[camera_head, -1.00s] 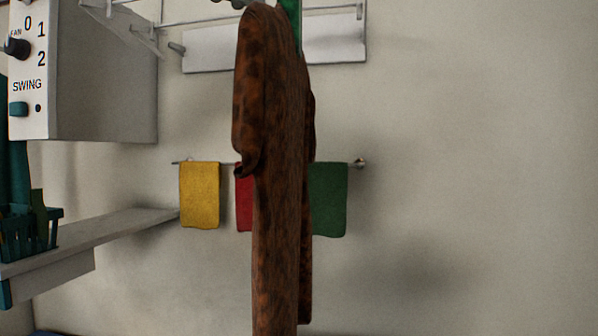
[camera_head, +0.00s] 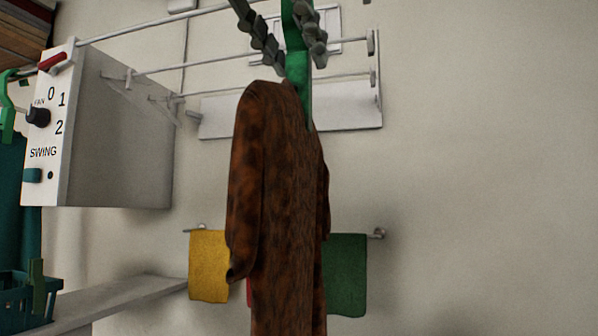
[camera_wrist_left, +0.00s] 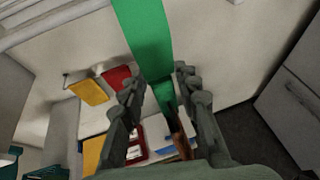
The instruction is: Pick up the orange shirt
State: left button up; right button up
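The orange shirt (camera_head: 285,210), dark with brown blotches, hangs edge-on from a green hanger (camera_head: 297,65) in the middle of the head view. Its lower end is cut off by the picture edge. My left gripper (camera_head: 287,40) is at the top, with one finger on each side of the hanger, above the shirt's shoulder. In the left wrist view, the green hanger (camera_wrist_left: 148,40) passes between the open fingers (camera_wrist_left: 160,82), with small gaps on both sides. A sliver of the shirt (camera_wrist_left: 181,140) shows beyond them. My right gripper is out of view.
A white drying rack (camera_head: 290,118) is on the wall behind the hanger. A grey fan box (camera_head: 120,140) stands left. Yellow (camera_head: 208,265) and green (camera_head: 345,275) towels hang on a wall rail behind the shirt. A teal basket (camera_head: 25,300) is at lower left.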

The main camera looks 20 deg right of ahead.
pick_arm(q)
jog(key=shift+x, duration=0.9)
jog(key=shift+s+a, duration=0.1)
grip_shut()
jog(key=shift+r, duration=0.1)
